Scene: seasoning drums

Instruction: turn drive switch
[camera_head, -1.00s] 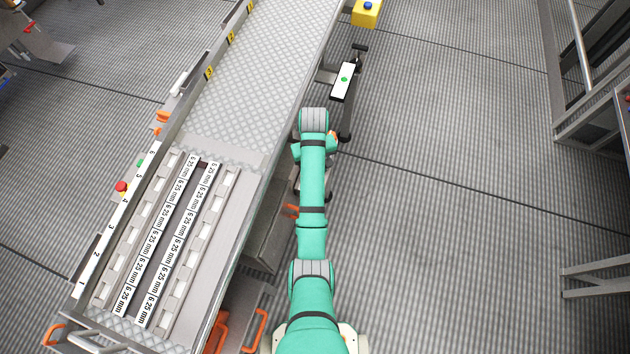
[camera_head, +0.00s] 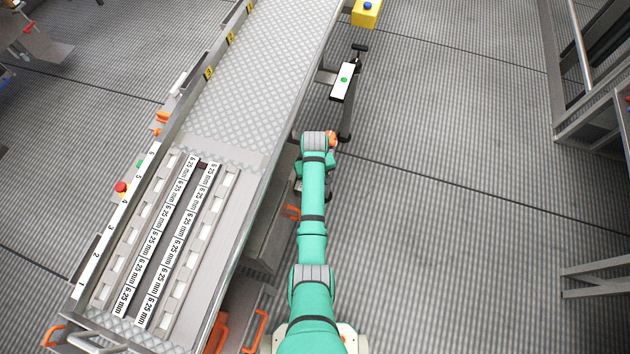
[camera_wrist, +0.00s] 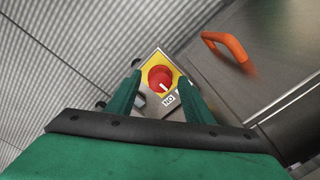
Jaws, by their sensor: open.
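The drive switch (camera_wrist: 160,78) is a round red knob on a yellow plate, seen in the wrist view. A white pointer mark shows on the knob's lower right, and a small label (camera_wrist: 169,100) beside the plate seems to read "ON". My gripper (camera_wrist: 163,82) is open, with one green finger on each side of the knob in the picture. I cannot tell whether the fingers touch it. In the head view my arm hides the switch and most of the gripper.
An orange handle (camera_wrist: 226,46) is on the metal cabinet to the right of the switch in the wrist view. The conveyor bed (camera_head: 240,90) runs along my arm's left. A narrow post with a green button (camera_head: 343,80) stands ahead. Open floor (camera_head: 450,160) lies right.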

